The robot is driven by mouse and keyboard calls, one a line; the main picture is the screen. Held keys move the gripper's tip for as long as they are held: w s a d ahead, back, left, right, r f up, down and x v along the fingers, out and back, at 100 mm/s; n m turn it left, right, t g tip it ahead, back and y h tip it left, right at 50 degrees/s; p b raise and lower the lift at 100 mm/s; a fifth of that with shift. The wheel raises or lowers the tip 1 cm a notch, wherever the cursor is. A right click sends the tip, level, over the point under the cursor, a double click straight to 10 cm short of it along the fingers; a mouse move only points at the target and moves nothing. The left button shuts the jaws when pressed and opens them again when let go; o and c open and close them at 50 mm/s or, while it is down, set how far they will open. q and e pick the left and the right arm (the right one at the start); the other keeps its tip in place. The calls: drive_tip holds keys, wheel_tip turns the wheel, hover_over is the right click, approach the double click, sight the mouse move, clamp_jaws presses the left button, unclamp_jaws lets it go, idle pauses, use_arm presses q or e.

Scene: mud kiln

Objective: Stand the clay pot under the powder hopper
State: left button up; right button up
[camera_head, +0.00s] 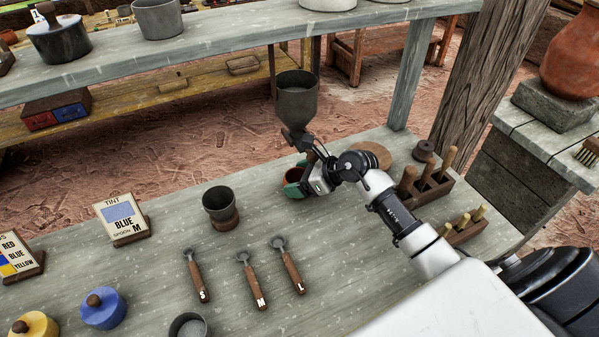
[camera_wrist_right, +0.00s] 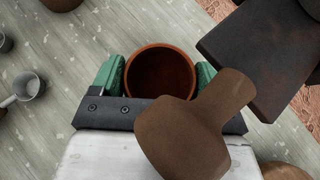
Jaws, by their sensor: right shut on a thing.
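The powder hopper (camera_head: 296,100) is a grey funnel on a stand at the back of the workbench. In the right wrist view its dark spout (camera_wrist_right: 190,135) hangs in front of the camera, beside the pot. The reddish-brown clay pot (camera_wrist_right: 160,73) is upright and open at the top, between the green fingers of my right gripper (camera_wrist_right: 159,78), which is shut on it. In the head view the pot (camera_head: 297,174) shows only partly, just below the hopper; the gripper hides the rest. I cannot tell whether its base touches the bench. My left gripper is out of view.
A grey cup on a wooden base (camera_head: 220,207), several spoons (camera_head: 246,280) and a tint card (camera_head: 123,219) stand or lie on the bench (camera_head: 165,260). A wooden disc (camera_head: 370,155) and tool blocks (camera_head: 425,188) are to the right. A shelf (camera_head: 230,40) runs behind.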

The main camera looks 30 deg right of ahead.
drive_tip(key=shift+a, duration=0.1)
drive_tip(key=o, duration=0.9)
drive_tip(key=shift+w+a+f, duration=0.15)
drive_tip(key=shift+o, duration=1)
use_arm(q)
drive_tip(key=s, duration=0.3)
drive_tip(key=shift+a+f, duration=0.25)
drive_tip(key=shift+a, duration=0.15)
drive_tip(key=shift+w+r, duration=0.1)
use_arm(e)
drive_tip(key=shift+d+r, duration=0.2)
drive_tip(key=shift+r, duration=0.05)
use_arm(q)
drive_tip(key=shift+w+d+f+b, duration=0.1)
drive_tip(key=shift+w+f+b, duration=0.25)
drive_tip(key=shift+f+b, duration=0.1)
use_arm(e)
drive_tip(key=v, duration=1.2)
